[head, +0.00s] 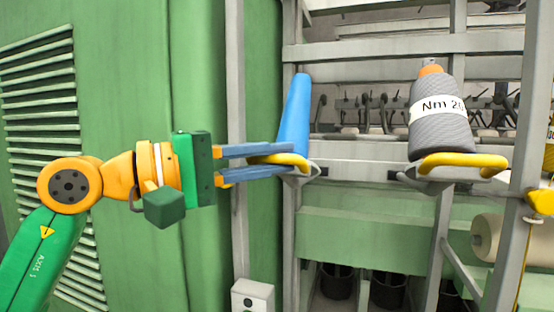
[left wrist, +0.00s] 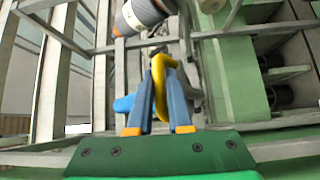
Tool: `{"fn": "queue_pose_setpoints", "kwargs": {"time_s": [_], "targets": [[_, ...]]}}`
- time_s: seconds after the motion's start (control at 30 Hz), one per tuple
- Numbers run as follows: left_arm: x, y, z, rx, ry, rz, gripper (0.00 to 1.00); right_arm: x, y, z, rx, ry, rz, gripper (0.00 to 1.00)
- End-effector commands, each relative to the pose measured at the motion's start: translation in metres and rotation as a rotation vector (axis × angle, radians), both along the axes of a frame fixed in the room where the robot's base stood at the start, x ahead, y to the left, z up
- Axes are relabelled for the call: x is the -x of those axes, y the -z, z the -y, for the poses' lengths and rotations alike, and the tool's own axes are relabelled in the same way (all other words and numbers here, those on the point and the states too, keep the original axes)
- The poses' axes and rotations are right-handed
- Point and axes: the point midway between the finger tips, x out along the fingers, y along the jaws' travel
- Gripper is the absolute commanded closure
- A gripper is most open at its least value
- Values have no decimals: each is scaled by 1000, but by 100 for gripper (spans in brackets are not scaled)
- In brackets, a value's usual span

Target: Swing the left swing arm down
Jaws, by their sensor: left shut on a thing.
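The left swing arm is the yellow loop (head: 299,164) on the grey frame, roughly level in the head view. A bare blue tube (head: 295,112) stands on it, leaning slightly. My left gripper (head: 284,160) reaches in from the left, its blue fingers shut on the yellow loop. The left wrist view shows the yellow loop (left wrist: 159,88) between the fingers (left wrist: 162,66), and part of the blue tube (left wrist: 122,104) beside them. My right gripper is not in view.
A grey yarn cone (head: 440,125) stands on another yellow swing arm (head: 465,161) to the right. A green cabinet (head: 140,90) fills the left side. Grey posts and rails (head: 400,44) surround the arms. A small grey box (head: 253,296) is below.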

Motion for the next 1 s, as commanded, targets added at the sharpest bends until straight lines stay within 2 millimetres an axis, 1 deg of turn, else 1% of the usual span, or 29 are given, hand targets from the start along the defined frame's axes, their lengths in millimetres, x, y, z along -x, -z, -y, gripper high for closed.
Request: {"fn": "queue_pose_setpoints", "kwargs": {"time_s": [0.03, 0.17, 0.4, 0.6, 0.8, 1.0], "targets": [[0, 14, -1, 1, -2, 9, 100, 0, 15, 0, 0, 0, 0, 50], [4, 37, -2, 14, -1, 51, 100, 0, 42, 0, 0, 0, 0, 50], [10, 86, -4, 50, -1, 159, 100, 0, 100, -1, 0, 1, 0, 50], [12, 123, -5, 82, 0, 252, 100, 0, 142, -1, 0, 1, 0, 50], [11, 154, -5, 108, 1, 332, 100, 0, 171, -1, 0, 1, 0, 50], [8, 176, -4, 109, 0, 341, 100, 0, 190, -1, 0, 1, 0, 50]]}}
